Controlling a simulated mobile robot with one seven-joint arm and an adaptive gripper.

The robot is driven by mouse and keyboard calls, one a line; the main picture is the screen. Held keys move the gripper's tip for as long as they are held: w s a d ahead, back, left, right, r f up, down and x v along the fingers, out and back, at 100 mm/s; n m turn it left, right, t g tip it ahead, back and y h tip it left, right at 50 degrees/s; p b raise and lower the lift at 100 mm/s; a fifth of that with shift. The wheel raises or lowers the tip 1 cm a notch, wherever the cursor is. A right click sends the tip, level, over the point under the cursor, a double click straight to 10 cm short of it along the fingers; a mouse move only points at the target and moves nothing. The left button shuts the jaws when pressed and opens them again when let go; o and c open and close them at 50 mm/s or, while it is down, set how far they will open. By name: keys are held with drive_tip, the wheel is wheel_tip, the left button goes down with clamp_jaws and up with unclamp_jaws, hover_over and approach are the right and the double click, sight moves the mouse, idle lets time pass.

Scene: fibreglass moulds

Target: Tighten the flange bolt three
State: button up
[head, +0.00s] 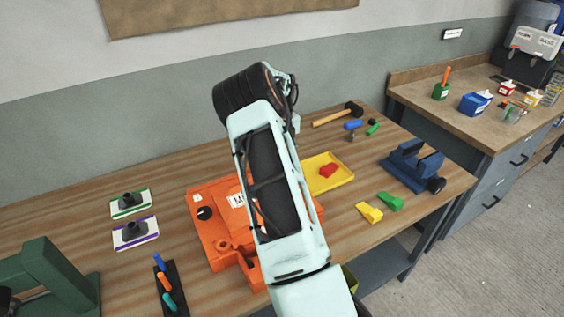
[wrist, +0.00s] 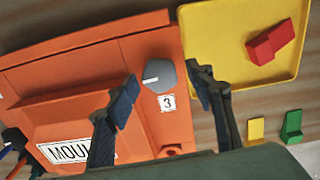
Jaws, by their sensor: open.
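In the wrist view, flange bolt three (wrist: 160,75) is a dark grey round head with a white line on it. It sits at the edge of the orange mould (wrist: 60,75), beside a white label "3" (wrist: 166,102). My gripper (wrist: 161,81) is open, one finger on each side of the bolt head, with gaps visible. I cannot tell whether the fingertips are down at the head's height. In the head view, the mould (head: 208,235) is partly behind my arm, which hides this bolt and my gripper. Another dark bolt (head: 204,213) shows on the mould's left side.
A yellow tray (wrist: 200,35) holding a red wedge (wrist: 270,42) lies close beside the bolt. Yellow (head: 369,212) and green (head: 390,202) wedges lie to the right. A blue vise-like block (head: 410,165) and a mallet (head: 338,115) are farther back. A tool rack (head: 172,290) stands at front left.

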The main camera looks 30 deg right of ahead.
drive_tip(key=shift+r, duration=4)
